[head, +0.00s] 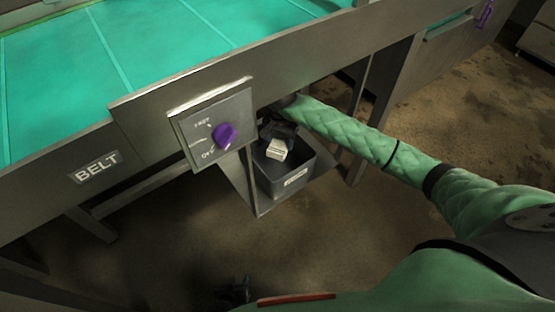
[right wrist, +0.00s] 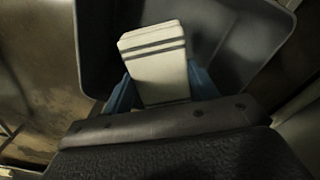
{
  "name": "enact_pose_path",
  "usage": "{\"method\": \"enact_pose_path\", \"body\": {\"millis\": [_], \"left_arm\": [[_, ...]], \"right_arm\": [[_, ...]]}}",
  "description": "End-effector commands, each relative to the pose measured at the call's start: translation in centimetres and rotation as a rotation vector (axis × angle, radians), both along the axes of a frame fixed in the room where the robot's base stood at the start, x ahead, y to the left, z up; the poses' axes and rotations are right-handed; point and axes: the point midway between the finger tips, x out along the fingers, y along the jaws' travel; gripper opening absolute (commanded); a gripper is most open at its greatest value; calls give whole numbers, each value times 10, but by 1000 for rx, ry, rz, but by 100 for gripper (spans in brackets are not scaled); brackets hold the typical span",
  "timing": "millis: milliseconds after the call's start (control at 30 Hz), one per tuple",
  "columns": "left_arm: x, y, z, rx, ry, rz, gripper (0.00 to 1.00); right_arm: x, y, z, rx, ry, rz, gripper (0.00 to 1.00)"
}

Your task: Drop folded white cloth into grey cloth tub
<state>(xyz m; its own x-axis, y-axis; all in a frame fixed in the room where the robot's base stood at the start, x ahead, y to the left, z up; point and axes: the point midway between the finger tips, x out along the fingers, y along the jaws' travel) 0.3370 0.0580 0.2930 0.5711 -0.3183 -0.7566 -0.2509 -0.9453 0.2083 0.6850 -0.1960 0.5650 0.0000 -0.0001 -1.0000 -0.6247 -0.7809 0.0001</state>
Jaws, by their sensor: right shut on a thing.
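The folded white cloth (head: 277,150) is held by my right gripper (head: 279,136) over the mouth of the grey cloth tub (head: 287,184). In the right wrist view the cloth (right wrist: 156,62) stands between the two blue fingers of my right gripper (right wrist: 160,88), which is shut on it. Dark stripes cross the cloth near its far end. The tub's wall (right wrist: 262,35) surrounds the cloth on the far side and looks empty where I see into it. My left gripper (head: 233,290) is a dark shape at the bottom of the head view; its fingers are unclear.
The tub sits below the belt machine, beside a control panel (head: 215,125) with a purple knob (head: 224,135). A teal belt (head: 150,45) runs above, with a metal frame (head: 97,167) along its front. Metal legs stand near the tub. The brown floor (head: 170,230) in front is clear.

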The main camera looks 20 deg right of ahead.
Motion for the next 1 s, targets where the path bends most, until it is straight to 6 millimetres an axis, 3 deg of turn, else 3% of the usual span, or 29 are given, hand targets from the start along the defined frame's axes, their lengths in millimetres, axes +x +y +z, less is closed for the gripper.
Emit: {"method": "enact_pose_path", "body": {"millis": [200,233,333,667,1000], "left_arm": [[-1,0,0,0,1,0,36],[-1,0,0,0,1,0,36],[-1,0,0,1,2,0,36],[-1,0,0,1,2,0,36],[1,1,-3,1,0,1,36]], "right_arm": [[0,0,0,0,0,0,37],[0,0,0,0,0,0,64],[0,0,0,0,0,0,84],[0,0,2,0,0,0,84],[1,-1,47,-1,-3,0,84]]}}
